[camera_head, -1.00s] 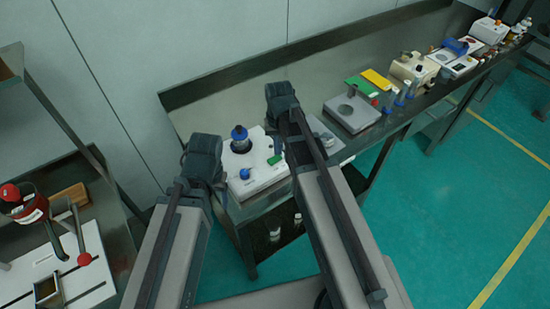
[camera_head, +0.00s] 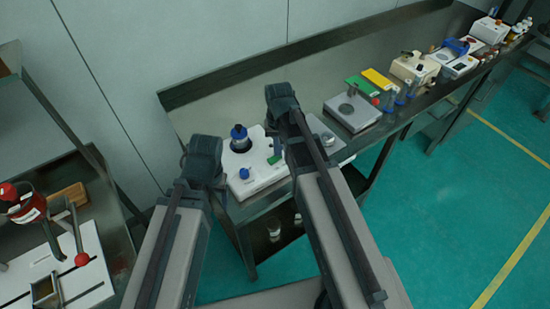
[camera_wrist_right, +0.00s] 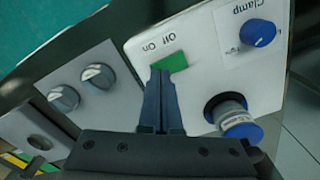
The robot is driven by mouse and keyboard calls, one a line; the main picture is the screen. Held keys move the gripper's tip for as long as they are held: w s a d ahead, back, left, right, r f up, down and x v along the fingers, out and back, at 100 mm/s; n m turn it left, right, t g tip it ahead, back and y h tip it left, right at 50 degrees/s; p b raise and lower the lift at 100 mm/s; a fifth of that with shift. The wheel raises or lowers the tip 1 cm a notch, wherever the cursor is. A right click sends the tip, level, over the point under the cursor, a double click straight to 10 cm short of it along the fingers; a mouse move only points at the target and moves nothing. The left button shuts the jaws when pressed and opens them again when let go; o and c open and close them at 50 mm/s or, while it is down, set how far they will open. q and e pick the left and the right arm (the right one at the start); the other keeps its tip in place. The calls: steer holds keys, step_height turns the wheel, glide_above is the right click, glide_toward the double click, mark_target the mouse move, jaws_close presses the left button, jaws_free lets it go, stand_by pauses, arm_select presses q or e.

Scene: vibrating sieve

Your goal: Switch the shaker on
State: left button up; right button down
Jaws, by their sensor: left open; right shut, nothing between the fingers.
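The shaker is a white unit (camera_head: 262,183) on the bench in front of me, with a blue-topped sieve part (camera_head: 240,138), a blue knob (camera_head: 244,173) and a green switch (camera_head: 274,159). In the right wrist view the green switch (camera_wrist_right: 170,62) lies beside the words "Off On", and the blue knob (camera_wrist_right: 257,33) is marked "Clamp". My right gripper (camera_wrist_right: 163,72) is shut and empty, its tips right at the switch's edge; I cannot tell whether they touch it. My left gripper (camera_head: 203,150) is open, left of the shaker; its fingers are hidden.
A grey unit with two knobs (camera_wrist_right: 82,87) stands close beside the shaker. A flat scale-like device (camera_head: 352,111) and several instruments run along the bench to the right. A side table with a red-topped device (camera_head: 25,208) is at left.

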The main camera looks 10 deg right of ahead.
steer(key=shift+f+b, duration=0.3)
steer(key=shift+f, duration=0.05)
steer(key=shift+r, duration=0.15)
step_height(320, 180, up, 7)
steer(key=p, duration=0.7)
stand_by(0.3)
steer(key=s+a+f+n+b, duration=0.2)
steer(key=s+a+n, duration=0.1)
steer(key=s+a, duration=0.2)
steer(key=s+a+f+n+h+b, duration=0.1)
steer(key=s+a+f+n+b, duration=0.1)
steer(key=s+a, duration=0.3)
steer(key=s, duration=0.4)
steer(key=shift+s+a+f+n, duration=0.15)
steer(key=shift+a+f+n, duration=0.1)
steer(key=shift+n, duration=0.15)
